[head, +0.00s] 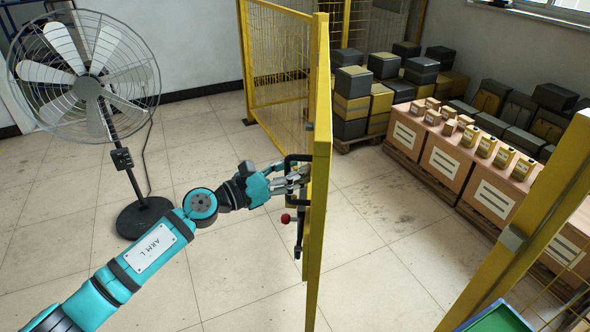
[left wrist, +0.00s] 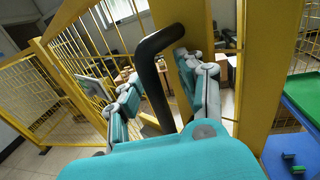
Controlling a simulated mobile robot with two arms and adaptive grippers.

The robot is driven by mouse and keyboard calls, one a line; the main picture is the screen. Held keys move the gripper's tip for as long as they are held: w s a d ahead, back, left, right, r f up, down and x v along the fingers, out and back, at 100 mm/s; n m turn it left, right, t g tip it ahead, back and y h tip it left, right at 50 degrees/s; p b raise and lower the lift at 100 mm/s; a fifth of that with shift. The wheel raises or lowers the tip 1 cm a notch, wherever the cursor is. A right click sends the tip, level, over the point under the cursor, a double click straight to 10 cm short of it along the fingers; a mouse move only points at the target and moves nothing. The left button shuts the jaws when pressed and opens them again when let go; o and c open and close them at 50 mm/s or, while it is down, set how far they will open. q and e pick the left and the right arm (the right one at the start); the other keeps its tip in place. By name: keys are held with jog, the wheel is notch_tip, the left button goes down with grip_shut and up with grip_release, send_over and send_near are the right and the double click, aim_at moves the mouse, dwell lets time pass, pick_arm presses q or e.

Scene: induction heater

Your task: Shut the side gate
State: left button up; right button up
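The side gate (head: 320,165) has a yellow frame and shows nearly edge-on in the head view. It stands open, with a wide gap between it and the yellow post (head: 535,205) on the right. A black handle (head: 289,170) sits on its left face, with a red-knobbed lever (head: 286,218) below. My left gripper (head: 298,180) is at the handle. In the left wrist view, the black handle (left wrist: 155,85) runs between the parted fingers of my left gripper (left wrist: 165,80); I cannot tell whether they touch it. My right gripper is not in view.
A standing fan (head: 88,85) is at the left. Yellow mesh fencing (head: 278,75) stands behind the gate. Pallets with cartons (head: 446,158) and dark boxes (head: 351,100) fill the right back. A green tray (head: 497,319) is at the lower right. Floor between gate and post is clear.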

pick_arm(q)
jog(key=v, duration=1.1)
jog(key=shift+s+a, duration=0.2)
jog(key=shift+a, duration=0.05)
jog(key=shift+c, duration=0.5)
